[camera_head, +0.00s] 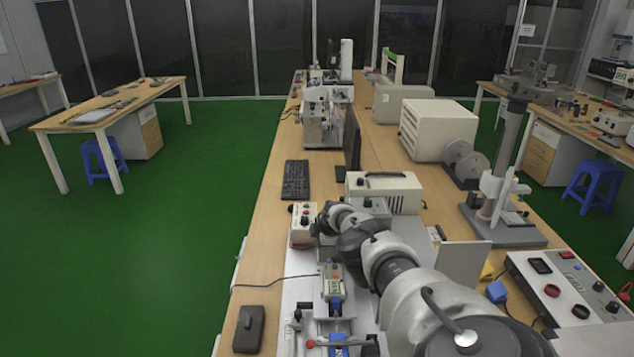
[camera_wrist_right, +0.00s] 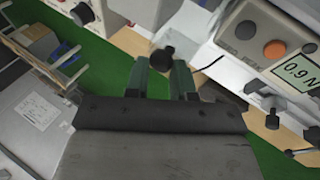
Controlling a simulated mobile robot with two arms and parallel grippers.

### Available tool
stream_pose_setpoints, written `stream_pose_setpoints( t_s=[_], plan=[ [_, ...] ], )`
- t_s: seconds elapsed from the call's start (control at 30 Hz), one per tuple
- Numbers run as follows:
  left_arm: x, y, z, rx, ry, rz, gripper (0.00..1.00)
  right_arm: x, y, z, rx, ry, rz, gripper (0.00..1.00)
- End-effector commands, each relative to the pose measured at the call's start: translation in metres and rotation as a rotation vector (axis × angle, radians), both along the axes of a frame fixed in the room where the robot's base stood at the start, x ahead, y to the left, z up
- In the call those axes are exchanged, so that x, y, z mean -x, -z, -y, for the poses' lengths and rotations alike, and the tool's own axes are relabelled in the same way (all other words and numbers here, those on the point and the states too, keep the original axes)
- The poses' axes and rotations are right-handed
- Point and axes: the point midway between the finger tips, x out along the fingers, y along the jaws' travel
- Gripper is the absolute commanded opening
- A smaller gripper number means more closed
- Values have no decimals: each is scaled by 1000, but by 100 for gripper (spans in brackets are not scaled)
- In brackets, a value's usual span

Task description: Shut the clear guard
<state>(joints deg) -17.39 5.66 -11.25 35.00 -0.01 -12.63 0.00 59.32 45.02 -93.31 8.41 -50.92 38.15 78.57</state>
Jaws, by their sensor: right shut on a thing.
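My right arm comes in from the lower right in the head view and reaches over the test stand. Its gripper (camera_head: 322,226) is small and dark there, beside a control box (camera_head: 303,227). In the right wrist view the two dark green fingers (camera_wrist_right: 163,68) are shut on a black knob (camera_wrist_right: 163,57) at their tips. My left gripper is out of view.
A pale upright panel (camera_head: 463,264) stands right of my arm. A box with a carry handle (camera_head: 390,192) is behind it. A keyboard (camera_head: 296,180) and a dark device (camera_head: 249,329) lie along the bench's left edge. A red-and-blue-knobbed panel (camera_head: 565,295) is at right.

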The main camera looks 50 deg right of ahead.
Motion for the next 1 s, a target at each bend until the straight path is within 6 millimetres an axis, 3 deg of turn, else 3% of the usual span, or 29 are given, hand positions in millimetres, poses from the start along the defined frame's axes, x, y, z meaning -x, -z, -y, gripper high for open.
stream_pose_setpoints(
  t_s=[0.03,0.33,0.77,0.8,0.97,1.0],
  plan=[
    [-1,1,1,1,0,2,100,-7,-1,-7,-2,-7,2,0],
    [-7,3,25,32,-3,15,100,-6,2,-5,30,-7,-35,0],
    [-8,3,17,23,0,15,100,-5,3,-5,33,-8,-39,0],
    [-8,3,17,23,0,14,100,-6,3,-5,33,-8,-39,25],
    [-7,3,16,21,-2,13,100,-4,3,-4,34,-6,-43,50],
    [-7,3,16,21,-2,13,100,-3,4,-4,35,-6,-44,50]
  ],
)
